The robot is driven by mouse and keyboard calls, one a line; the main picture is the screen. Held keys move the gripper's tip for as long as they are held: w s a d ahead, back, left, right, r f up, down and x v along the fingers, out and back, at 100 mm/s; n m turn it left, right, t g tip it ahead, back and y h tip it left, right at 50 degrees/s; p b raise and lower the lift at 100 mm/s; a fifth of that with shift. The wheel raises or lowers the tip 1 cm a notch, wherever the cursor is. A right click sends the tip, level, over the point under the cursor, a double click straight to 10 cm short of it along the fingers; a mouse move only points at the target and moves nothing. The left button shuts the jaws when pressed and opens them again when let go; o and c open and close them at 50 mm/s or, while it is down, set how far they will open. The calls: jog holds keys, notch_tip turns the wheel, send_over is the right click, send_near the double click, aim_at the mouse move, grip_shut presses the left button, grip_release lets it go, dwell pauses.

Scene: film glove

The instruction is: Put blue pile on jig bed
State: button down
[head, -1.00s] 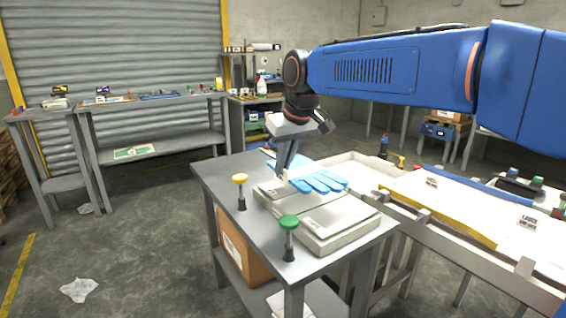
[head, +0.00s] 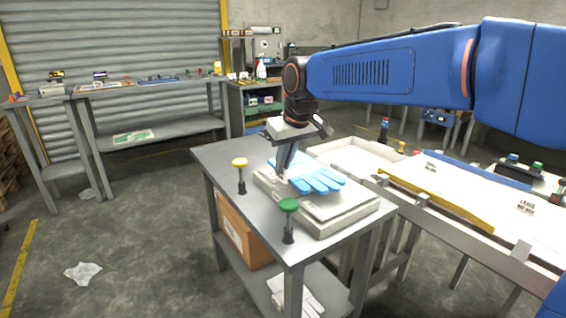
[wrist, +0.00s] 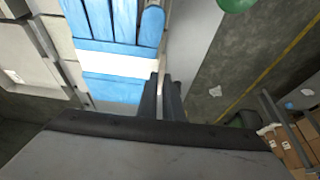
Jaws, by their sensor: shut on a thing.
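The blue pile (head: 318,182), blue gloves with a white band, is over the pale jig bed (head: 345,212) on the grey table. Its fingers point right and towards the front; I cannot tell whether it rests on the bed or hangs just above it. My gripper (head: 284,178) points down and is shut on the pile's near-left edge. In the wrist view the blue pile (wrist: 110,90) lies left of and beneath the close-set fingers (wrist: 165,90), its white band across it. The exact pinch is hidden there.
A yellow knob (head: 240,163) and a green knob (head: 289,206) stand on posts at the table's left and front edge. A long white-topped bench (head: 460,195) with a yellow strip adjoins on the right. A cardboard box (head: 243,235) sits on the lower shelf.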

jog(key=shift+f, duration=0.2)
dwell(0.4)
jog(key=shift+f, duration=1.65)
jog(key=c, duration=1.8)
grip_release()
jog(key=shift+c, duration=0.2)
jog(key=shift+r, duration=0.1)
jog(key=v, duration=1.7)
jog(key=shift+s+d, duration=0.1)
jog(key=shift+s, duration=0.05)
